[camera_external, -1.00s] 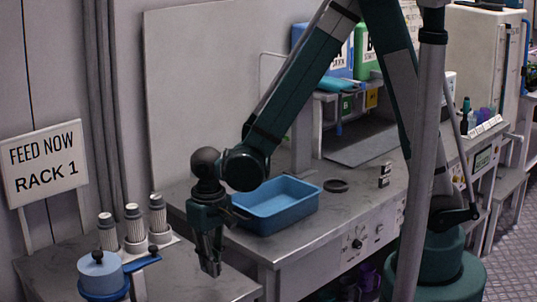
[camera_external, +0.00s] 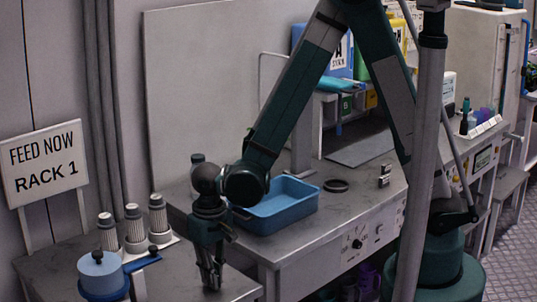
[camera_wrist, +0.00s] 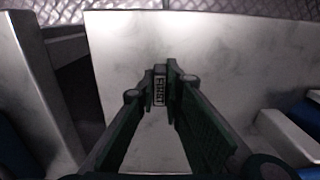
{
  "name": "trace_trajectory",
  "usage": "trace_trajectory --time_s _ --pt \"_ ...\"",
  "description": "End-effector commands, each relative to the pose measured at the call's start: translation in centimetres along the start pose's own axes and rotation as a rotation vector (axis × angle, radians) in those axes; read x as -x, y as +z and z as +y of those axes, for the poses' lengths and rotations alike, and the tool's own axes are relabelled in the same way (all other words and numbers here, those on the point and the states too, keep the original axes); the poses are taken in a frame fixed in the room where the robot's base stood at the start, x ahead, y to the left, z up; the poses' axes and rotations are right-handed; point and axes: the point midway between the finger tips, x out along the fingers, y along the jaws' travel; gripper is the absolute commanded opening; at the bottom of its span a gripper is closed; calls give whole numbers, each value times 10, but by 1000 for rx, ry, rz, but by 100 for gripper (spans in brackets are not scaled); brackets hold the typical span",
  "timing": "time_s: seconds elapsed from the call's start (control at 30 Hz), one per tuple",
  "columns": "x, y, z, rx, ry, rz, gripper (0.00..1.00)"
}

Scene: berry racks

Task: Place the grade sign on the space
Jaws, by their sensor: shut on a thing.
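My gripper (camera_external: 211,284) points down over the front part of the left grey table in the external view. In the wrist view my gripper (camera_wrist: 162,72) is shut on a small pale sign (camera_wrist: 159,92) with dark lettering, too small to read. The sign is upright between the two dark green fingers, over a pale marbled surface (camera_wrist: 220,55). In the external view the sign cannot be made out at the fingertips. I cannot tell whether it touches the surface below, and no marked space for it can be picked out.
A blue tray (camera_external: 310,212) stands on the counter behind my gripper. Several ribbed white cylinders (camera_external: 133,236) and a blue round pot (camera_external: 101,280) stand to the left. A feed sign (camera_external: 44,165) reads RACK 1. A dark ring (camera_external: 336,186) lies right of the tray.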

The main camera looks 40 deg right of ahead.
Motion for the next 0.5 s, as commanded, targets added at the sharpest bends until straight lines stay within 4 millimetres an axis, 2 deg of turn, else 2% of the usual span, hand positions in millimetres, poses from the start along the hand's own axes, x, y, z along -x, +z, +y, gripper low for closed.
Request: trace_trajectory --time_s 0.1,0.13,0.2,0.23,0.5 --pt "-4 0 0 0 0 0 2" --pt "-3 0 0 0 0 0 14" --pt "-2 0 0 0 0 0 24" --pt "-2 0 0 0 0 0 25" --pt "-2 0 0 0 0 0 25"
